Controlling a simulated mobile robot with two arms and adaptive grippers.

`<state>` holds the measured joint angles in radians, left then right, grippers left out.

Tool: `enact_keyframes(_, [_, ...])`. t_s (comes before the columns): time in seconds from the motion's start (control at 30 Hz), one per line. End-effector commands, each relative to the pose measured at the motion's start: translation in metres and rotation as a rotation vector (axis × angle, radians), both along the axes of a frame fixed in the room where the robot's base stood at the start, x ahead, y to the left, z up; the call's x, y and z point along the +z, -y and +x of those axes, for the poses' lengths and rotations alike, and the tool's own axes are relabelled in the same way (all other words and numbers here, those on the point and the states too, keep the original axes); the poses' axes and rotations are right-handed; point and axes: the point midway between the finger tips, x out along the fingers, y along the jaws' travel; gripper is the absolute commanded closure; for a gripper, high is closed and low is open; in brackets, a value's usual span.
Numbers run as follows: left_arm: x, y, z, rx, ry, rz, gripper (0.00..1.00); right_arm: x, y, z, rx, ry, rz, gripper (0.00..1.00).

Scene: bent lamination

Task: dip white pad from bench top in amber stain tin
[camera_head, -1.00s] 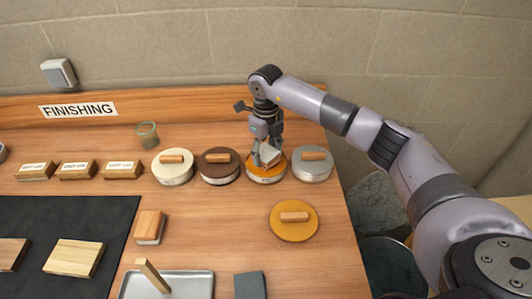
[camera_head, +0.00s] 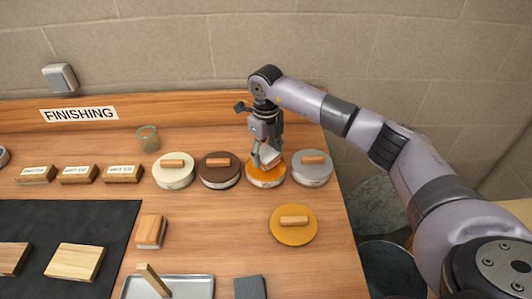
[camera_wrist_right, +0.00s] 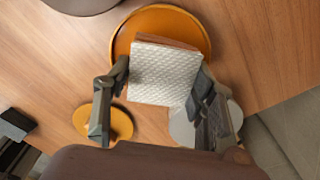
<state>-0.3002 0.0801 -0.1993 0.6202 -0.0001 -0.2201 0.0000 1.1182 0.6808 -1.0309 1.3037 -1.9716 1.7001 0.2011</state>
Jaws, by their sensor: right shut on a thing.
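The white pad (camera_wrist_right: 164,75) has a quilted face and a wooden back. My right gripper (camera_head: 266,157) is shut on it, with a finger on either side in the right wrist view (camera_wrist_right: 160,95). The pad is tilted over the open amber stain tin (camera_head: 266,178), which also shows behind it in the wrist view (camera_wrist_right: 125,32). I cannot tell whether the pad touches the stain. The tin's amber lid (camera_head: 293,230) with a wooden handle lies on the bench in front. My left gripper is out of view.
Lidded cream (camera_head: 174,177), dark brown (camera_head: 220,177) and grey (camera_head: 312,175) tins stand beside the amber one. A wood-topped block (camera_head: 151,231), a metal tray (camera_head: 195,288) and a dark mat (camera_head: 50,217) lie nearer. Bare bench surrounds the amber lid.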

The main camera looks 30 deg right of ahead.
Motion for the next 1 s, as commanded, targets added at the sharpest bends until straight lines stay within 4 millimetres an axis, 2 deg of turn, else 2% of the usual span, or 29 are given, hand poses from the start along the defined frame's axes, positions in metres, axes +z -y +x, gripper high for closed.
enact_keyframes(0.3, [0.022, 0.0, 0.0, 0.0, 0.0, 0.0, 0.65, 0.033, 0.0, 0.001, 0.0, 0.002, 0.0, 0.71])
enact_keyframes(0.5, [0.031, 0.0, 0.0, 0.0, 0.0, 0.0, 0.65, 0.049, 0.0, 0.0, 0.0, 0.001, -0.001, 0.71])
enact_keyframes(1.0, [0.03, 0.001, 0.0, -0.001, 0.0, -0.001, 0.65, 0.048, 0.0, 0.0, 0.0, 0.0, 0.0, 0.71])
